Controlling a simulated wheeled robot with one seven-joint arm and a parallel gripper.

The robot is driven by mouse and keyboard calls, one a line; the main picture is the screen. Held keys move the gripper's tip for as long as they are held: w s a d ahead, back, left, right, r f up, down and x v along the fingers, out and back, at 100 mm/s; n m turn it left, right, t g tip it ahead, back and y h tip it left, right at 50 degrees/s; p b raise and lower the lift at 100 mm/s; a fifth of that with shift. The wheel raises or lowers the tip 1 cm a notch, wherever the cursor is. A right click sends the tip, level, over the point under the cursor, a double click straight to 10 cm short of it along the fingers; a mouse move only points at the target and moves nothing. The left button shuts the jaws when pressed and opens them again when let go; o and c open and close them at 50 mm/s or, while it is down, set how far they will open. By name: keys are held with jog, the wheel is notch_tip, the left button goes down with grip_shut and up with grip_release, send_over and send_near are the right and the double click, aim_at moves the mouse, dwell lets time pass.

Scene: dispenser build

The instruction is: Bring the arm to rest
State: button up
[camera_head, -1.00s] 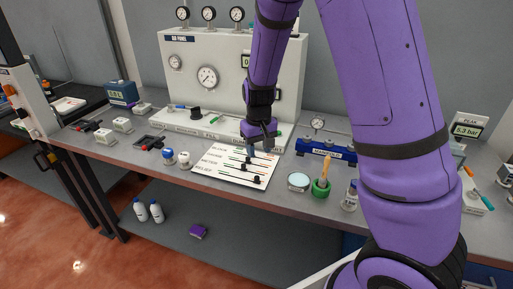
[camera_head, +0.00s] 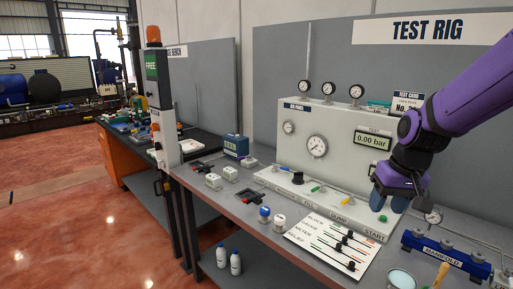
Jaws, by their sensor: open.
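My purple arm comes in from the upper right. My gripper (camera_head: 388,203) hangs in front of the right part of the grey air panel (camera_head: 318,117), above the start end of the bench strip. Its fingers point down and are open, with nothing seen between them. They look clear of the bench, though the exact gap is hard to tell. The arm hides part of the panel's right side and of the test card.
A white slider board (camera_head: 325,243) lies at the bench front. A blue manifold (camera_head: 446,251) stands to its right. Blue-topped (camera_head: 264,214) and white (camera_head: 279,223) knobs stand left of it. A post with an orange lamp (camera_head: 153,36) rises at left.

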jog(key=s+r+t, duration=0.1)
jog(key=s+r, duration=0.4)
jog(key=s, duration=0.4)
jog(key=s+d+r+t+h, duration=0.1)
jog(key=s+r+t, duration=0.1)
jog(key=s+r, duration=0.4)
jog(key=s, duration=0.3)
jog(key=shift+s+d+r, duration=0.25)
jog(key=shift+s, duration=0.1)
